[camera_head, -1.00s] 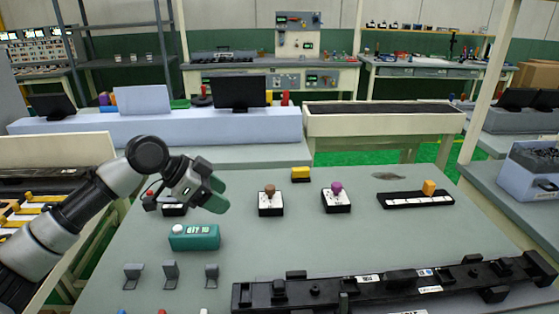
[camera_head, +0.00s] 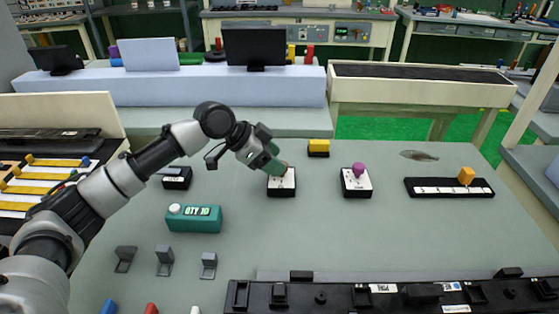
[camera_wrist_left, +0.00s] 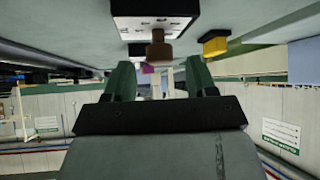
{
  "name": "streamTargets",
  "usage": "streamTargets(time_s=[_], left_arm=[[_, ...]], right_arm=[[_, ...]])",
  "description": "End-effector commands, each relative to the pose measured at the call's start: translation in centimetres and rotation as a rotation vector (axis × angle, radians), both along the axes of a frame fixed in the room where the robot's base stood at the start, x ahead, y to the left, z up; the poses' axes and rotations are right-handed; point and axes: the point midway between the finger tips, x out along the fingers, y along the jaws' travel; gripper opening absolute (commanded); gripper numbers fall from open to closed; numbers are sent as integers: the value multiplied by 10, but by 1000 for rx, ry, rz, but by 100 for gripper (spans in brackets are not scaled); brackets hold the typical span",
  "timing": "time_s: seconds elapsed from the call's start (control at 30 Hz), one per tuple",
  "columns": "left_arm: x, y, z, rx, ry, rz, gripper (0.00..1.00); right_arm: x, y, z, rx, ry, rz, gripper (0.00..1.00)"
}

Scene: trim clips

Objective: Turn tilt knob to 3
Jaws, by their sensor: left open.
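My left gripper (camera_head: 273,158) is open above the middle knob box (camera_head: 282,184), a black base with a white marked plate. Its brown knob (camera_wrist_left: 159,47) shows in the left wrist view, just ahead of the gap between the two green fingers (camera_wrist_left: 159,76). In the head view the gripper mostly hides this knob. A second box with a purple knob (camera_head: 358,169) stands to the right. A third dark box (camera_head: 177,178) stands to the left, partly behind my arm, its knob not visible. The plate markings are too small to read, so I cannot tell which knob is the tilt knob.
A yellow block (camera_head: 318,147) stands behind the middle box. A teal QTY 10 counter (camera_head: 194,219), grey clips (camera_head: 164,261) and a long black trim part (camera_head: 400,294) are nearer.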

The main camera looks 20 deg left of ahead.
Motion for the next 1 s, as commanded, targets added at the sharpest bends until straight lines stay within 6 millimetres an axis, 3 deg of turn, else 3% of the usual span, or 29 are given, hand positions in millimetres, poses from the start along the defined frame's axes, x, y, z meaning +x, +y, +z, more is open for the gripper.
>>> streamTargets(time_s=[0.2,0.5,0.83,1.0], left_arm=[[7,-12,-14,0,-1,1,57],[8,-13,-16,-1,-1,1,57],[8,-13,-16,0,-1,1,8],[8,-13,-15,-1,-1,8,7]], right_arm=[[6,1,1,2,-11,1,57],[6,3,1,5,-11,0,57],[6,4,1,6,-11,-1,57],[6,4,4,6,-11,-1,57]])
